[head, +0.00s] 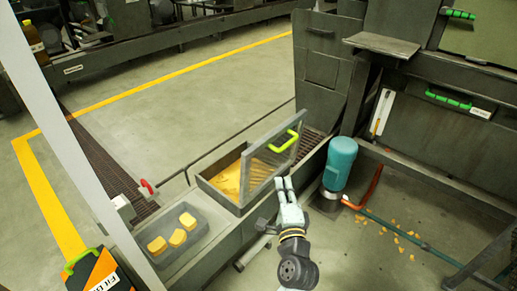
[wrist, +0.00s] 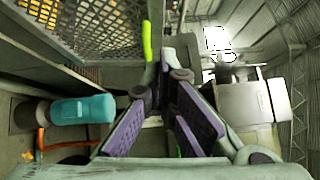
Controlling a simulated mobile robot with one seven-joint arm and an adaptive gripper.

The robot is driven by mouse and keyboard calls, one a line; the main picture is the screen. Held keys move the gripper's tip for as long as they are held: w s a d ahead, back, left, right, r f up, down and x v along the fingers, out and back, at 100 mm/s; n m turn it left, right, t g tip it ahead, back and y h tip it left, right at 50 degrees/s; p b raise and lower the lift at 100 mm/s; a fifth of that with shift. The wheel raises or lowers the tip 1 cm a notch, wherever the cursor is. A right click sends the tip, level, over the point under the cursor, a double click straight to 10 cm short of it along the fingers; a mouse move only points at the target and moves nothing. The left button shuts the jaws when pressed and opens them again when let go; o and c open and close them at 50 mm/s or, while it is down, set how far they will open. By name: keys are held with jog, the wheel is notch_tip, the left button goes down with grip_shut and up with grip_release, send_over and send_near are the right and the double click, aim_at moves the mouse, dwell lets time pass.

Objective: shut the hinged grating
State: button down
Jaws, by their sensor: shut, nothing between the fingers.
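The hinged grating (head: 265,172) is a framed panel with a yellow-green handle (head: 283,141) on it. In the head view it stands tilted up, open, over a bin (head: 222,197) holding yellow material. The wrist view shows its mesh (wrist: 95,25) at upper left and the handle (wrist: 147,42) just beyond the fingertips. My gripper (head: 284,182) is shut and empty. It is at the near side of the raised grating, below the handle in the head view. I cannot tell whether it touches the panel.
A teal motor (head: 340,160) stands close to the right of my gripper. A grey tray (head: 185,251) with yellow pieces lies at left of the bin. A red-handled lever (head: 146,187) is further left. Orange scraps lie on the floor at right. Open floor lies behind the bin.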

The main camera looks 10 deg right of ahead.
jog(key=p, duration=0.3)
send_near(268, 141)
jog(key=w+d, duration=0.1)
jog(key=d, duration=0.2)
jog(key=shift+w+a+r+p, duration=0.1)
jog(key=shift+w+a+p, duration=0.25)
jog(key=shift+w+a, duration=0.45)
jog(key=shift+w+a+p, duration=0.35)
jog(key=shift+w+a, duration=0.2)
jog(key=shift+w, duration=0.4)
jog(key=shift+w, duration=0.1)
